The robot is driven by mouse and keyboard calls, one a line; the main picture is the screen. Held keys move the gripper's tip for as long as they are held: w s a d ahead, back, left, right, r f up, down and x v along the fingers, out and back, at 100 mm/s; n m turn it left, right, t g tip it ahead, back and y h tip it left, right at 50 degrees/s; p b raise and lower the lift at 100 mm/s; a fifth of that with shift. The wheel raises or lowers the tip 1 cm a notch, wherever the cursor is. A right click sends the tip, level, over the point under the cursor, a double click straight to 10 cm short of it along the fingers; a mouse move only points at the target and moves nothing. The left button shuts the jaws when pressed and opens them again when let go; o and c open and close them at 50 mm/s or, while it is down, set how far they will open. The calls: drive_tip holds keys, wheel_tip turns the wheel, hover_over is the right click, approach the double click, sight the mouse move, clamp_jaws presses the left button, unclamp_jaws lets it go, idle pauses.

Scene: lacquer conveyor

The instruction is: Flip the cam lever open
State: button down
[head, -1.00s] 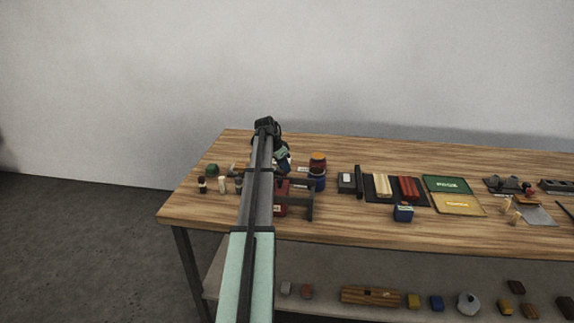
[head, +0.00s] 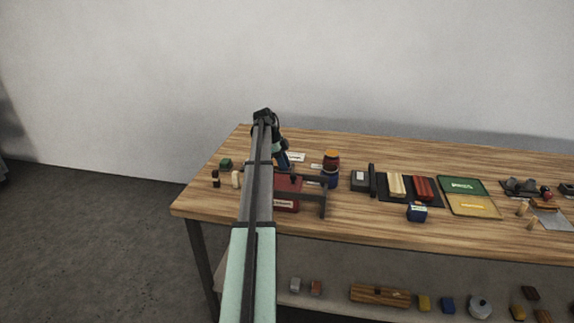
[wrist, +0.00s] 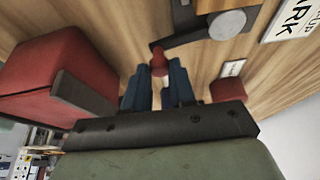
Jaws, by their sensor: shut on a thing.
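The cam lever (wrist: 185,41) shows in the wrist view as a dark bar with a red knob (wrist: 158,62) at its near end. Its other end meets a round grey hub (wrist: 227,24). My gripper (wrist: 157,72) has its two blue fingers shut on the red knob, one on each side. The fingertips hide part of the knob. In the head view my gripper (head: 284,160) is low over the table's left part, and my arm hides most of that spot; the lever cannot be made out there.
A red box (wrist: 60,75) stands close left of the fingers; it also shows in the head view (head: 287,188) beside a dark frame (head: 322,198). A small red block (wrist: 229,88) lies right. Stacked round containers (head: 331,168) stand right of the gripper on the wooden table (head: 350,228).

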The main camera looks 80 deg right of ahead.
drive_tip(key=shift+w+m, duration=0.2)
drive_tip(key=shift+m, duration=0.1)
drive_tip(key=c, duration=0.9)
unclamp_jaws()
drive_tip(key=shift+c, duration=0.2)
drive_tip(key=v, duration=1.3)
drive_tip(key=shift+d+r, duration=0.15)
drive_tip(key=shift+r, duration=0.25)
drive_tip(key=shift+w, duration=0.15)
